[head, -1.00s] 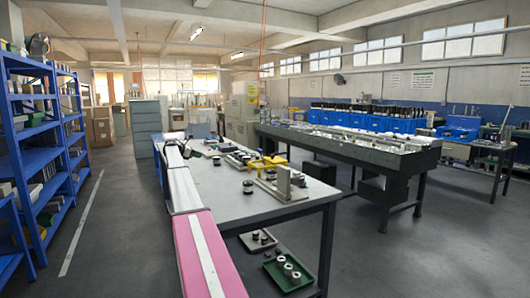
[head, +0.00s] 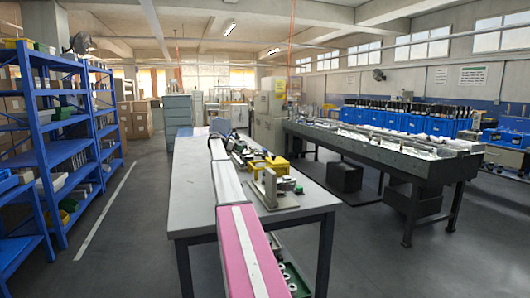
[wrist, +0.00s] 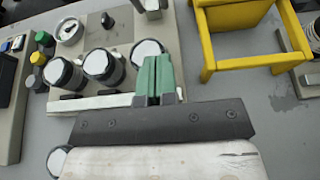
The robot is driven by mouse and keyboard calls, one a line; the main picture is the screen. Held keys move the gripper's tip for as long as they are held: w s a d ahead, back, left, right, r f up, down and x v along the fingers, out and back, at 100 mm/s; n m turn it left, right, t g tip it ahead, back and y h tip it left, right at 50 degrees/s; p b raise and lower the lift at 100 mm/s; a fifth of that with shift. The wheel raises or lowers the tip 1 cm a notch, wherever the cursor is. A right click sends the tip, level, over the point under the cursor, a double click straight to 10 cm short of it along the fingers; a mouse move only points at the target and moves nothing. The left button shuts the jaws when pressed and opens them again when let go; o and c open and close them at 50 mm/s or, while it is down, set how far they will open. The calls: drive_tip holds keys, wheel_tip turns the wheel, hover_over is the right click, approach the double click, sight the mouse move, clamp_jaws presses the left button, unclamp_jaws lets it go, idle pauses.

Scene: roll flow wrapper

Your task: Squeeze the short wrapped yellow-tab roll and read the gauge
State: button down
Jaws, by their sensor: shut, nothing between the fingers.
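In the wrist view my gripper (wrist: 155,80) has its two green fingers pressed together with nothing between them. Just beyond and left of the fingers, dark rolls with white round tops stand upright on a pale fixture: a left one (wrist: 65,75), a middle one (wrist: 102,66) and a right one (wrist: 148,54) partly behind the fingers. A small round white dial (wrist: 69,31), perhaps the gauge, lies at the upper left. I cannot tell which roll is the short yellow-tab one.
A yellow frame (wrist: 207,55) stands right of the fingers. In the head view the work table (head: 190,195) carries fixtures and a yellow piece (head: 277,163). A green tray (head: 300,285) sits below it. Blue shelves (head: 45,150) are left, a long grey bench (head: 400,160) right.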

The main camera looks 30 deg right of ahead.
approach(265, 151)
drive_tip(key=d+f, duration=0.1)
drive_tip(key=f, duration=0.2)
drive_tip(key=w+d+f, duration=0.1)
drive_tip(key=f, duration=0.1)
drive_tip(key=shift+d+f, duration=0.1)
drive_tip(key=shift+d, duration=0.25)
drive_tip(key=shift+s+d+r, duration=0.1)
drive_tip(key=shift+d+r, duration=0.15)
drive_tip(key=shift+d, duration=0.3)
drive_tip(key=shift+s+d+r, duration=0.15)
drive_tip(key=shift+d+r, duration=0.1)
drive_tip(key=shift+d, duration=0.25)
drive_tip(key=shift+s+d+r, duration=0.2)
drive_tip(key=shift+d+r, duration=0.1)
drive_tip(key=shift+d, duration=0.45)
drive_tip(key=shift+s+d, duration=0.1)
drive_tip(key=shift+s, duration=0.05)
drive_tip(key=shift+r, duration=0.15)
drive_tip(key=shift+d+y, duration=0.15)
drive_tip(key=shift+y, duration=0.15)
